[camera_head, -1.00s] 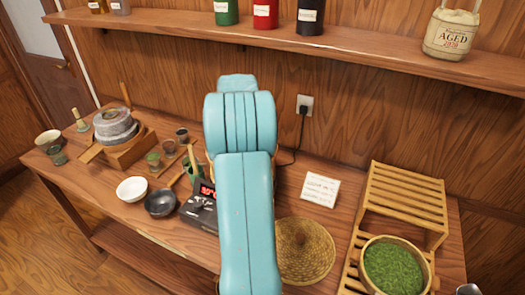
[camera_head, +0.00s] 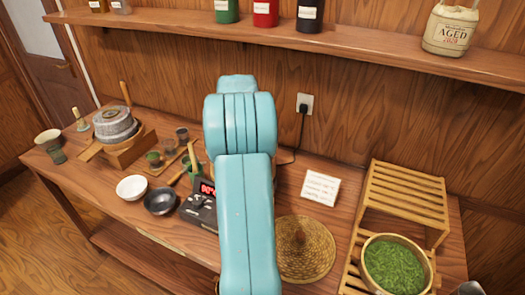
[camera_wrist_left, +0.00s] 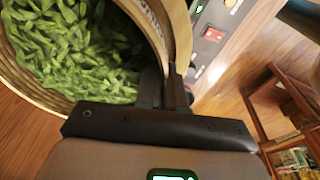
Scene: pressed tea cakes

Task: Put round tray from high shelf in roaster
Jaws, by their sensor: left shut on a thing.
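In the left wrist view, my left gripper (camera_wrist_left: 165,85) is shut on the rim of a round tray (camera_wrist_left: 48,98) full of green leaves. The tray's near side is hidden behind the gripper. Just beyond it is a machine with a pale curved edge and a control panel (camera_wrist_left: 205,30) with a red switch, perhaps the roaster. I cannot tell whether the tray touches it. In the head view, neither gripper shows. Another round tray of leaves (camera_head: 374,282) sits low on the slatted wooden rack (camera_head: 405,188), whose upper shelf is empty.
A wall shelf (camera_head: 270,37) holds canisters. My teal arm hides the table's middle.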

